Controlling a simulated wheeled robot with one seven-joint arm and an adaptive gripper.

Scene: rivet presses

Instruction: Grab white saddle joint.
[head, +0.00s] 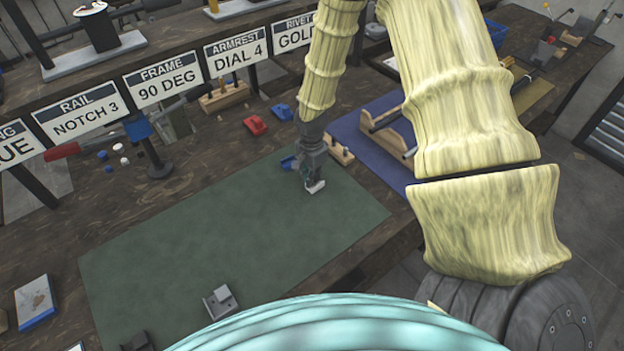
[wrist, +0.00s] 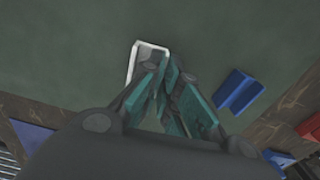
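The white saddle joint (head: 316,187) is a small pale piece at the green mat's far right part, directly under my gripper (head: 311,180) in the head view. In the wrist view, the white joint (wrist: 135,62) shows as a pale rim at the tip of the left finger; the fingers hide part of it. My gripper (wrist: 168,72) points down, and its teal-padded fingers come close together at the tips. I cannot tell whether they are closed on the joint or only beside it.
A blue piece (wrist: 238,90) lies close to the right of my fingers. A grey bracket (head: 220,301) stands at the front of the green mat (head: 200,240). Red (head: 255,125) and blue (head: 282,112) pieces and wooden racks (head: 224,96) stand behind. The mat's middle is clear.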

